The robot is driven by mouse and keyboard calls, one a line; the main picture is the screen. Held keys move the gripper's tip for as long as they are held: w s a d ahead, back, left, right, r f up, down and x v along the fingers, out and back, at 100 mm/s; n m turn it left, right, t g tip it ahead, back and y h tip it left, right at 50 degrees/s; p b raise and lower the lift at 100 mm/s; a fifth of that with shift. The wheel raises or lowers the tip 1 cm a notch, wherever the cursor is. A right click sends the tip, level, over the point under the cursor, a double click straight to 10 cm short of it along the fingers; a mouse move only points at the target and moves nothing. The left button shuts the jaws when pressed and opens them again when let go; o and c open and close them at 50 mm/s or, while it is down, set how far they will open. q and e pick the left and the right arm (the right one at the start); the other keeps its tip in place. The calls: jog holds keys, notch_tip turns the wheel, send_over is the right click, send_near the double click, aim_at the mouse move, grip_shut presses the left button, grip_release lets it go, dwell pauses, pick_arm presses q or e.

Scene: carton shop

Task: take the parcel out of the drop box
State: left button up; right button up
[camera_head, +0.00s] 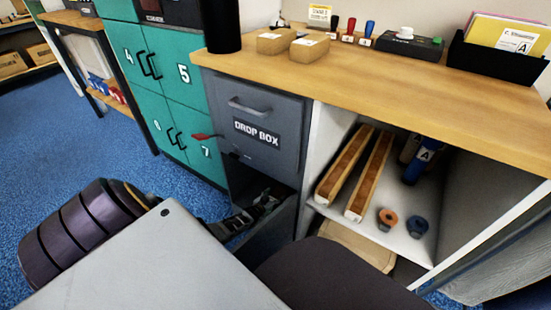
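Below the label is a dark open compartment. My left arm comes in low from the left, and my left gripper (264,203) is at this opening, partly inside it. Its fingers are dark against the dark interior, so I cannot tell whether they are open or hold anything. I cannot make out a parcel in the box. My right gripper is not in view.
Teal numbered lockers (160,85) stand left of the box. The wooden counter (400,75) carries small cartons (276,41), stamps and a folder tray. The right shelf (400,240) holds long boxes and tape rolls. Blue floor is free at left.

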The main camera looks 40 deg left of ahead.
aim_at(274, 197)
pick_arm(q)
jog(key=c, duration=0.9)
jog(key=shift+c, duration=0.5)
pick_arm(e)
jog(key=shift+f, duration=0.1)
pick_arm(q)
jog(key=shift+r, duration=0.2)
jog(key=shift+r+p, duration=2.05)
jog(key=shift+r, duration=0.3)
notch_tip(274, 197, up, 2)
jog(key=shift+r+p, duration=0.15)
jog(key=shift+p, duration=0.7)
jog(key=shift+r, duration=0.3)
jog(key=shift+r+p, duration=0.35)
jog(key=shift+p, duration=0.1)
jog(key=shift+r+p, duration=0.45)
jog(key=shift+r, duration=0.2)
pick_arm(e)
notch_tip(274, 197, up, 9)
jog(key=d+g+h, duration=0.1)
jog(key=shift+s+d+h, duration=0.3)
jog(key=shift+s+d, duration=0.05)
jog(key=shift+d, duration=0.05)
